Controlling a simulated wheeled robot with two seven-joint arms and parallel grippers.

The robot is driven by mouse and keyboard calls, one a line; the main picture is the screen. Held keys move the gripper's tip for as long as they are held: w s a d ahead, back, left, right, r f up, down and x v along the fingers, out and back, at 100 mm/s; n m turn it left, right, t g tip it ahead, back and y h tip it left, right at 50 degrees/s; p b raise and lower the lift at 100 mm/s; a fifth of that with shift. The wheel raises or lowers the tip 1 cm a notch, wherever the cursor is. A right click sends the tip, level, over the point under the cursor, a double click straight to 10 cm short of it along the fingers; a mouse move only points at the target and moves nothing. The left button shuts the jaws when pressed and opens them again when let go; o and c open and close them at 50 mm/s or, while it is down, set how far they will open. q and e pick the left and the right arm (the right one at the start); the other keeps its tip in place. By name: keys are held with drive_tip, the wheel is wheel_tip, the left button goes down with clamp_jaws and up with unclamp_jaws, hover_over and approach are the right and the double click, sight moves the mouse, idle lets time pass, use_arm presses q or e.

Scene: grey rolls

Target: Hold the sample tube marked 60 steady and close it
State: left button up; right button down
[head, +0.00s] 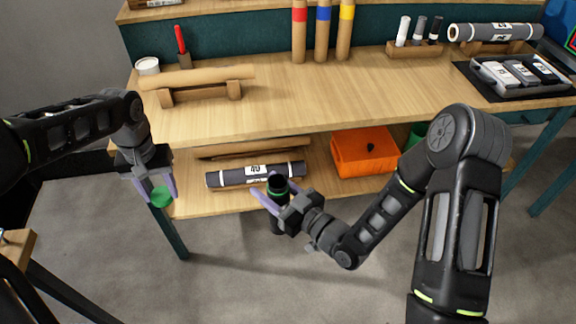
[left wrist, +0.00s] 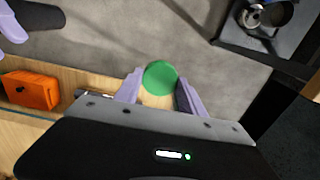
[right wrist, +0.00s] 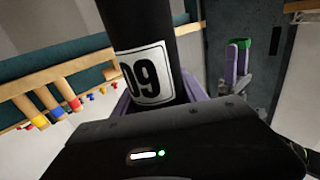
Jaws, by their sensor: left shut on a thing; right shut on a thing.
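The dark sample tube (head: 278,186) is upright in my right gripper (head: 271,194), in front of the lower shelf. Its open mouth with a green ring faces up. In the right wrist view the tube (right wrist: 186,50) shows a white label that reads 60 upside down, and the fingers are shut around it. My left gripper (head: 155,192) is shut on a green cap (head: 160,197), to the left of the tube and apart from it. The cap also shows between the fingers in the left wrist view (left wrist: 160,77) and beyond the tube in the right wrist view (right wrist: 245,46).
On the lower shelf lie a grey roll marked 40 (head: 228,179) and an orange box (head: 362,154). The bench top (head: 310,105) above carries a wooden stand (head: 200,85), a marker holder (head: 415,51) and a grey tray (head: 500,87). Open floor lies below both grippers.

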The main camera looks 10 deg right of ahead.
idle(0.3)
use_arm(q)
drive_tip(key=shift+d, duration=0.1)
drive_tip(key=s+d+r+m, duration=0.1)
drive_tip(key=d+r, duration=0.4)
drive_tip(key=d, duration=0.8)
drive_tip(key=s+d+r+m, duration=0.2)
drive_tip(key=d+r, duration=0.3)
drive_tip(key=d, duration=0.8)
drive_tip(key=shift+s+r, duration=0.15)
drive_tip(key=shift+s, duration=0.65)
drive_tip(key=shift+f, duration=2)
